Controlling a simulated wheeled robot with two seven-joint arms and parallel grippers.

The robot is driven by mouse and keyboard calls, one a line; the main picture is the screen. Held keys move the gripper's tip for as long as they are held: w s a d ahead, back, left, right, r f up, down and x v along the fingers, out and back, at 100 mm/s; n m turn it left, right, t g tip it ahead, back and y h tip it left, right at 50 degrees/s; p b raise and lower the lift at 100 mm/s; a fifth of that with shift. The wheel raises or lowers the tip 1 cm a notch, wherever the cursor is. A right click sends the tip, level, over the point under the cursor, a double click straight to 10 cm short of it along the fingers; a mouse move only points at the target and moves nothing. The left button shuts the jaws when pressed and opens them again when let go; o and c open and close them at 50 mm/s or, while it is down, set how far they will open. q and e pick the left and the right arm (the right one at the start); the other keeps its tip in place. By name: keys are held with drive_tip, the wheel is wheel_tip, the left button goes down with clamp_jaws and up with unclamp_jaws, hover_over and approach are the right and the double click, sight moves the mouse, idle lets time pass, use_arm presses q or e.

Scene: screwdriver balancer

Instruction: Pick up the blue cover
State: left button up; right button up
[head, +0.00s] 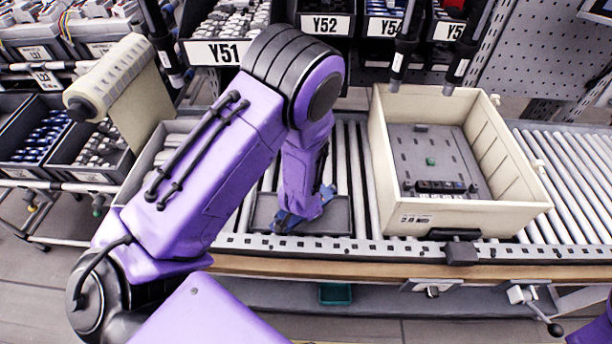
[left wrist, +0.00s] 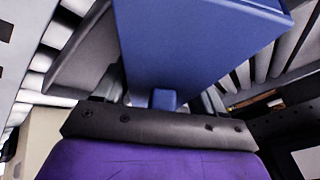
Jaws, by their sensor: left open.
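The blue cover (left wrist: 200,40) fills the upper middle of the left wrist view, close in front of my left gripper. In the head view only small blue parts (head: 327,194) show around the gripper, low over a grey tray (head: 262,212) on the roller conveyor. My left gripper (head: 300,214) points down there and is open. My own arm hides most of the cover, and I cannot tell whether the fingers touch it. My right gripper is not in view.
A cream box (head: 478,215) stands on the conveyor (head: 570,170) to the right, holding a grey plate (head: 425,150) with a small green piece and a black part. Shelf bins labelled Y51 and Y52 stand behind. Black vertical rods hang at the top. The conveyor right of the box is clear.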

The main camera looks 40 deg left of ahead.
use_arm(q)
drive_tip(key=c, duration=0.8)
drive_tip(key=shift+o, duration=0.2)
wheel_tip(320, 180, up, 18)
